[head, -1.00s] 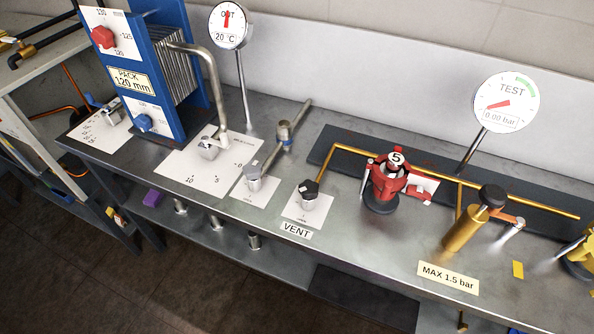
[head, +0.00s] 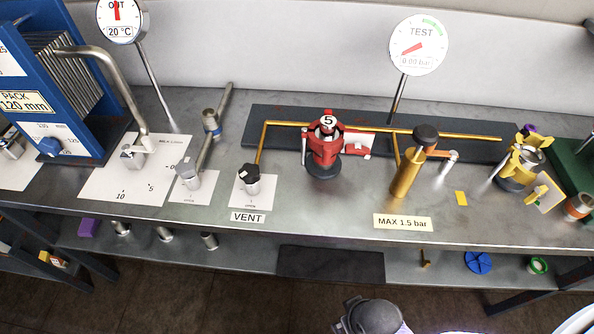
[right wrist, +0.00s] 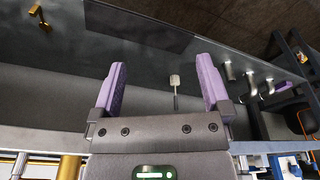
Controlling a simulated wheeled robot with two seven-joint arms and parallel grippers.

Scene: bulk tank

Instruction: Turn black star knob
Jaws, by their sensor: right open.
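The black star knob (head: 249,171) sits on top of a silver valve on a white card, behind the VENT label (head: 248,217), in the head view. It stands on the steel bench, and the exact turn of its lobes is too small to tell. My right gripper (right wrist: 160,66) shows in the right wrist view with its two purple fingers apart and nothing between them. It is low at the front of the bench, facing the lower shelf, away from the knob. My left gripper is in neither view.
A red clamp fitting (head: 322,149) and a brass hand pump (head: 407,174) stand right of the knob. A silver lever valve (head: 188,172) is close on its left. The TEST gauge (head: 418,45) reads 0.00 bar. Bare bench lies in front of the VENT label.

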